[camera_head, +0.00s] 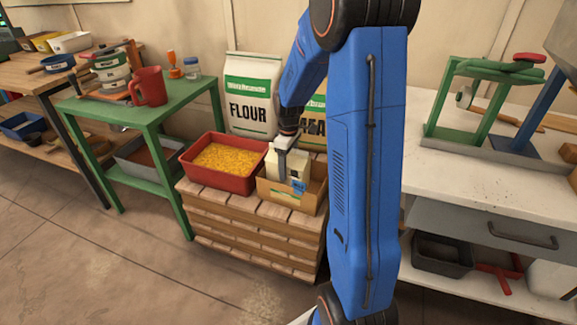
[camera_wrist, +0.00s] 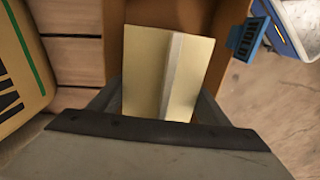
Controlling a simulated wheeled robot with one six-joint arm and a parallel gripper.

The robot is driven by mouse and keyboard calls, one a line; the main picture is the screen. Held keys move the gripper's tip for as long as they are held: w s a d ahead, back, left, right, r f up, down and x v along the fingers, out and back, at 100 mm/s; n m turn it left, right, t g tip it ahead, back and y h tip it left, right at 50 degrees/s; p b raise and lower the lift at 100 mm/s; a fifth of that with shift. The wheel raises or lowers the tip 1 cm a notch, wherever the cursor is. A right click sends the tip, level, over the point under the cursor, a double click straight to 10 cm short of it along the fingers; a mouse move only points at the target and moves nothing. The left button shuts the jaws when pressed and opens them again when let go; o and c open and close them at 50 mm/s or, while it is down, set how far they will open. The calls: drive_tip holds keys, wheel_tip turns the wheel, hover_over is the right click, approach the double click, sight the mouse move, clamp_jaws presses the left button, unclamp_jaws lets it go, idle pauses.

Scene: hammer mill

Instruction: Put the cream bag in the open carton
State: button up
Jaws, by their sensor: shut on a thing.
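The cream bag (camera_head: 293,165) is a pale block-shaped bag with a light strip down it in the wrist view (camera_wrist: 146,70). My gripper (camera_head: 281,157) is shut on it, with a finger on each side in the wrist view (camera_wrist: 158,106). The open carton (camera_head: 284,197) is a brown box on the slatted wooden stack. The bag is upright at its opening, with its lower part hidden by the carton's front wall. The carton's brown inside (camera_wrist: 117,22) shows around the bag in the wrist view. I cannot tell whether the bag touches the bottom.
A red bin of yellow grain (camera_head: 188,174) stands left of the carton. Flour sack (camera_head: 247,92) and another sack stand behind. A green table (camera_head: 118,112) is left, a white bench (camera_head: 440,170) right.

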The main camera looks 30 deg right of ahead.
drive_tip(key=shift+f, duration=0.1)
drive_tip(key=o, duration=1.7)
